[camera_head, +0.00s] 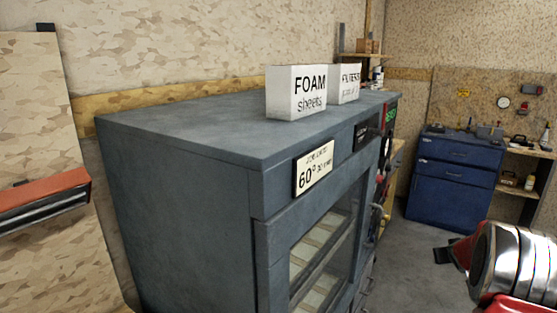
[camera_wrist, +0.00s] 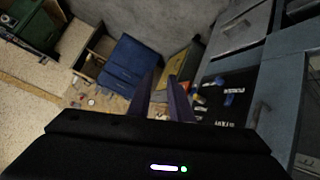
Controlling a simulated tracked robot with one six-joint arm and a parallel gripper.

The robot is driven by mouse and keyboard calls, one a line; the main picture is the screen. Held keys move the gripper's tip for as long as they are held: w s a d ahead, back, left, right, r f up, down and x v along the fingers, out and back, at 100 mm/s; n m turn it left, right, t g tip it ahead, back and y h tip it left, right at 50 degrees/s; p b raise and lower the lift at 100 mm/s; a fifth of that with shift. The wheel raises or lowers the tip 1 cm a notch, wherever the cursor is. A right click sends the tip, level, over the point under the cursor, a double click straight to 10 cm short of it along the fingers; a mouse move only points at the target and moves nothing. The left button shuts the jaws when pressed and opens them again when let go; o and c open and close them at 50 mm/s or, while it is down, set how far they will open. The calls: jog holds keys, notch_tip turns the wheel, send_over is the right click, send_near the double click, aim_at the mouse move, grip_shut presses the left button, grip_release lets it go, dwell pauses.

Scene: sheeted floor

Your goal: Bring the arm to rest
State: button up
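My gripper (camera_wrist: 165,73) shows in the wrist view as two dark, narrow fingers pointing away from the camera. A gap lies between their tips and I see nothing held there. The black wrist housing with a small white light and a green light fills the bottom of that view.
A grey-blue cabinet (camera_head: 190,190) with a glass door stands close in the head view. A white foam sheets box (camera_head: 296,92) and a second white box (camera_head: 345,84) sit on top. A blue drawer cabinet (camera_head: 450,180) stands further back, beyond bare floor (camera_head: 415,250).

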jog(key=s+a+r+g+y, duration=0.1)
jog(key=s+a+r, duration=0.3)
jog(key=s+a, duration=0.8)
jog(key=s+a+r+n+g+y, duration=0.1)
jog(key=s+a+r+y, duration=0.2)
jog(key=s+a, duration=1)
jog(key=s+a+r+n+g+y, duration=0.1)
jog(key=s+a+r, duration=0.5)
jog(key=s+a, duration=0.7)
jog(key=a+y, duration=0.1)
jog(key=a, duration=0.8)
jog(key=shift+s+r, duration=0.15)
jog(key=shift+r, duration=0.05)
jog(key=shift+c, duration=0.5)
